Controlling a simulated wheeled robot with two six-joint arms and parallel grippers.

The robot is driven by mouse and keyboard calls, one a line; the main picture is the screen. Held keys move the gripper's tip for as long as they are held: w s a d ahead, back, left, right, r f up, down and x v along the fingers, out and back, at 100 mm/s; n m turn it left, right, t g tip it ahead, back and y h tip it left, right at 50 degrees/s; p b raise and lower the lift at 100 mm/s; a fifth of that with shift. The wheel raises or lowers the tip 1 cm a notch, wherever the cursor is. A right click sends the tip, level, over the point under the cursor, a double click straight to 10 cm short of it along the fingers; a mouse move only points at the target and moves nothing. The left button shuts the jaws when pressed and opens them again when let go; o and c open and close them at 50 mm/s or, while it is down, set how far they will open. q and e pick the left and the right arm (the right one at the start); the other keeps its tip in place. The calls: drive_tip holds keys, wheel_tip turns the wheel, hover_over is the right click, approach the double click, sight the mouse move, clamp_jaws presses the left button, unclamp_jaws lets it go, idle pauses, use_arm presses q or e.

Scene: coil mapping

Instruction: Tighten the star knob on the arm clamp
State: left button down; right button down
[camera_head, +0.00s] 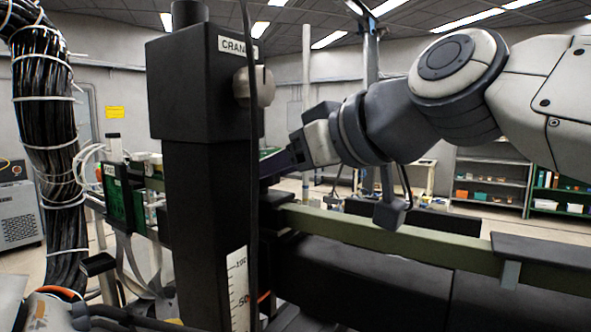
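A black column (205,180) labelled CRANK stands in the middle left, with a pale rounded knob (258,87) high on its right side. I cannot tell whether this is the star knob, and I see no other clear knob or arm clamp. My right arm comes in from the right, and my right gripper (280,164) points left at the column's right edge, below the pale knob. Its fingertips are dark and partly hidden by the column and a thin black upright, so their opening and any contact cannot be told. My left gripper is not in view.
A green-grey beam (430,238) runs rightward from behind the column above dark blocks. A thick bundle of black cables (45,150) hangs at the left. Green circuit boards (117,196) with wires stand behind it. Shelves (490,180) stand at the back right.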

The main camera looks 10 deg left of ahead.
drive_tip(key=shift+c, duration=1.4)
unclamp_jaws()
drive_tip(key=shift+f, duration=0.1)
